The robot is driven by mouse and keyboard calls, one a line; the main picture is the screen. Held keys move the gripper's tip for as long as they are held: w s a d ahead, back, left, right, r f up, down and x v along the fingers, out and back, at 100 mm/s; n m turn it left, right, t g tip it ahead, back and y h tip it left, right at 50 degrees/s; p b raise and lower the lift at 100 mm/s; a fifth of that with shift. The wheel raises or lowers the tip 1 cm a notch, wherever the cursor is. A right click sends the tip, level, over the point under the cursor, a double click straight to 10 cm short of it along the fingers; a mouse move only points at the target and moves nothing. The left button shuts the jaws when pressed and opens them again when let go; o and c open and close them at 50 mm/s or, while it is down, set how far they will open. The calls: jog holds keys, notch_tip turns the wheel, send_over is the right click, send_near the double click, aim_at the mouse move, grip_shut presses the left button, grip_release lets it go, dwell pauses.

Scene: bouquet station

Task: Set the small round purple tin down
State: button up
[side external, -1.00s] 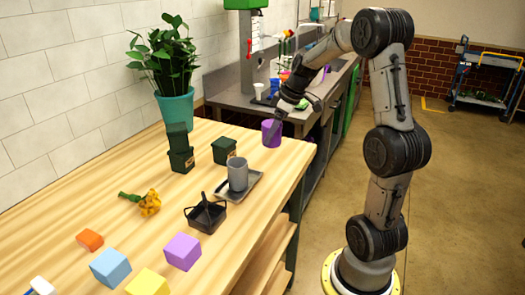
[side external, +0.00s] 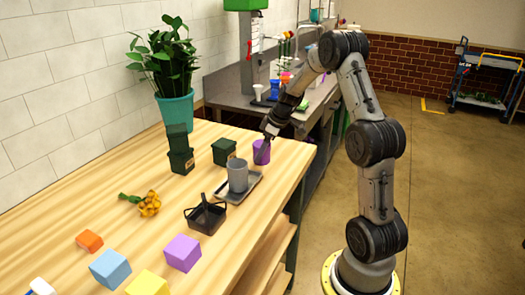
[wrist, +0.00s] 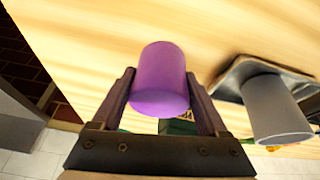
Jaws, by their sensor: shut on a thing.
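The small round purple tin (side external: 261,152) is at the far right part of the wooden table in the side view. My gripper (side external: 265,140) is shut on it from above and behind. In the wrist view the purple tin (wrist: 160,80) sits between the two fingers of my gripper (wrist: 160,95). Whether the tin's bottom touches the tabletop or hangs just above it, I cannot tell.
A grey cup (side external: 238,175) stands on a grey tray (side external: 252,190) just in front of the tin. Dark green boxes (side external: 224,151) stand to the left. A black basket (side external: 205,217) is nearer. The table's right edge (side external: 306,165) is close to the tin.

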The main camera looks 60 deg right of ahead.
jog(key=shift+f, duration=0.1)
jog(key=o, duration=1.3)
jog(key=shift+o, duration=0.2)
jog(key=v, duration=1.1)
jog(key=a+r, duration=0.5)
jog(key=a, duration=0.5)
jog(key=s+a+m+t, duration=0.1)
jog(key=s+a, duration=1.7)
jog(key=a, duration=0.2)
jog(key=shift+f+m, duration=0.2)
jog(key=shift+m, duration=0.2)
